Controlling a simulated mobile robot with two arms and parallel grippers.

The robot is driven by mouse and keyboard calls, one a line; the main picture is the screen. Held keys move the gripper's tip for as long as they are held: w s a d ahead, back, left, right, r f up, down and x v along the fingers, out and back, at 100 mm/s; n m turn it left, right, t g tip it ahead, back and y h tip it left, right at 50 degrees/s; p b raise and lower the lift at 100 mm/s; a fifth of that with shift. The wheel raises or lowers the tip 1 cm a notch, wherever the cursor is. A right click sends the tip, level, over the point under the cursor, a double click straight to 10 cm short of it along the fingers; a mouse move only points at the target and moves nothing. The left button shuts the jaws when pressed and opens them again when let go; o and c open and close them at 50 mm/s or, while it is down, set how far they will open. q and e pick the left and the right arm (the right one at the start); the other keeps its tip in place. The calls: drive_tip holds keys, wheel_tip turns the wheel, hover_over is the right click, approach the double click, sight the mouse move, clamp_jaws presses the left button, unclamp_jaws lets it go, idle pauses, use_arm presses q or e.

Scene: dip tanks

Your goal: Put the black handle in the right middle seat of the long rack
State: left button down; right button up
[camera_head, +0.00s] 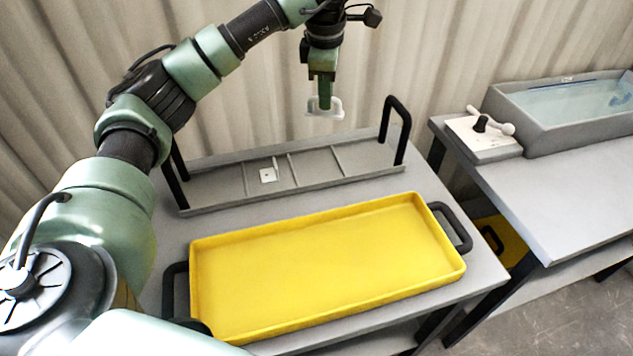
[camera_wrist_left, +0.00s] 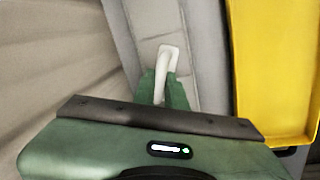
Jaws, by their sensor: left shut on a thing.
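My left gripper (camera_head: 325,102) is shut on a white loop-shaped handle (camera_head: 337,107) and holds it in the air above and behind the long rack. In the left wrist view the white handle (camera_wrist_left: 170,54) sticks out between the green fingers (camera_wrist_left: 163,86). I see no loose black handle. The long rack (camera_head: 230,196) is a grey tray with thin dividers and a black arched grip at each end. Its right middle seat (camera_head: 314,168) is empty. My right gripper is not in view.
A yellow tray (camera_head: 325,268) with black side grips fills the table in front of the rack. On the right table stand a white block (camera_head: 484,140) with a black knob and white lever, and a grey tank (camera_head: 505,105) of liquid. The right table's front is clear.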

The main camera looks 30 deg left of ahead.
use_arm(q)
drive_tip(key=w+a+n+b, duration=0.1)
drive_tip(key=w+a+n, duration=0.1)
drive_tip(key=n, duration=0.3)
hover_over(316, 165)
drive_tip(key=s+d+f+x, duration=0.1)
drive_tip(key=s+x, duration=0.2)
drive_tip(key=x, duration=1.1)
drive_tip(key=shift+g+y, duration=0.3)
drive_tip(key=shift+y, duration=0.1)
drive_tip(key=shift+s+d+f+p, duration=0.1)
drive_tip(key=shift+d+f, duration=0.05)
drive_tip(key=shift+f, duration=0.5)
drive_tip(key=shift+d+f+p, duration=0.1)
drive_tip(key=shift+d+f, duration=0.1)
drive_tip(key=shift+f, duration=0.45)
drive_tip(key=shift+s+d+f+p, duration=0.1)
drive_tip(key=shift+d+f, duration=0.05)
drive_tip(key=shift+f, duration=0.5)
drive_tip(key=c, duration=1.5)
unclamp_jaws()
drive_tip(key=shift+f, duration=0.1)
drive_tip(key=shift+o, duration=0.2)
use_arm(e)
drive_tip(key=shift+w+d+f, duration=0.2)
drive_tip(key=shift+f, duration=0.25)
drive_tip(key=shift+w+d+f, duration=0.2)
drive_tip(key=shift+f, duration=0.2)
